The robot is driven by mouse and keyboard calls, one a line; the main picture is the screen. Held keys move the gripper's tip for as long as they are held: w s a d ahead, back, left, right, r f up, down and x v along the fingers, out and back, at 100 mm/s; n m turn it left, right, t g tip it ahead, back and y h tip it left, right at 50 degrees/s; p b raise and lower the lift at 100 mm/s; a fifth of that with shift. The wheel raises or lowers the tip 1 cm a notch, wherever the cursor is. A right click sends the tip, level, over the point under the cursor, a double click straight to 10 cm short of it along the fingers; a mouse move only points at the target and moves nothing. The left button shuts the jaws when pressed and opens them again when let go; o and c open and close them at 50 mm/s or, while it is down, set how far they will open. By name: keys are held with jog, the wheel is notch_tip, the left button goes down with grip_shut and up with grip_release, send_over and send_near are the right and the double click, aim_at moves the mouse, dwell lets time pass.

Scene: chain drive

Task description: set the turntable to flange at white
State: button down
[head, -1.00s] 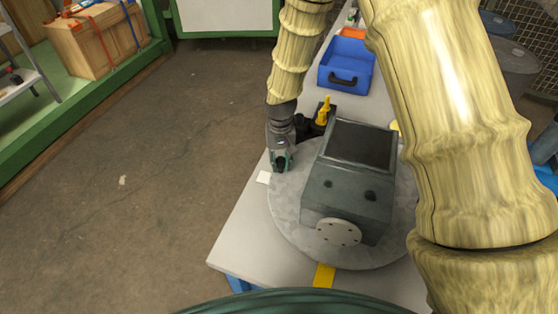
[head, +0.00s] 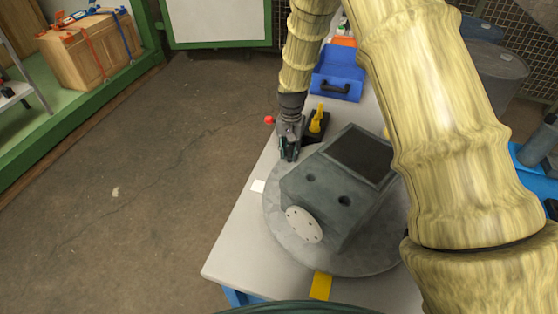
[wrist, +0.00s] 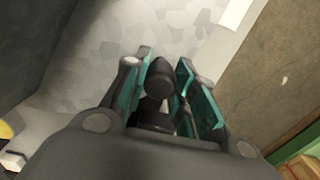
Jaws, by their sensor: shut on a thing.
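The turntable (head: 277,232) is a round grey plate bearing a dark grey gearbox housing (head: 318,190). The housing's pale round flange (head: 304,225) with bolt holes faces the front left, between the white mark (head: 258,186) at the table's left edge and the yellow mark (head: 320,286) at the front. My gripper (head: 289,151) is at the plate's far left rim. In the wrist view my gripper (wrist: 172,95) is shut on a dark knobbed post (wrist: 158,82) standing over the plate. Its lower end is hidden by my gripper.
A yellow piece on a black base (head: 317,120) stands just behind my gripper. A red ball (head: 269,119) shows left of my wrist. A blue bin (head: 338,75) is farther back on the table (head: 232,240). The front left tabletop is clear.

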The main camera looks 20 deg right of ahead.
jog(key=w+d+m, duration=0.1)
jog(key=d+m, duration=0.1)
jog(key=d, duration=0.2)
jog(key=w+d+m, duration=0.1)
jog(key=d+m, duration=0.1)
jog(key=d, duration=0.2)
jog(key=w+d+m, duration=0.1)
jog(key=d+m, duration=0.1)
jog(key=d, duration=0.2)
jog(key=shift+w+d+r, duration=0.1)
jog(key=shift+w, duration=0.1)
jog(key=s+d+m, duration=0.1)
jog(key=d+m, duration=0.1)
jog(key=d, duration=0.1)
jog(key=s+d+m, duration=0.1)
jog(key=d+m, duration=0.1)
jog(key=d, duration=0.2)
jog(key=s+d+m, duration=0.1)
jog(key=d+m, duration=0.1)
jog(key=d, duration=0.1)
jog(key=shift+d+r, duration=0.1)
jog(key=shift+d, duration=0.05)
jog(key=shift+s+d+m, duration=0.35)
jog(key=shift+d+m, duration=0.05)
jog(key=shift+d, duration=0.25)
jog(key=c, duration=1.2)
grip_release()
jog(key=shift+o, duration=0.4)
jog(key=shift+s, duration=0.1)
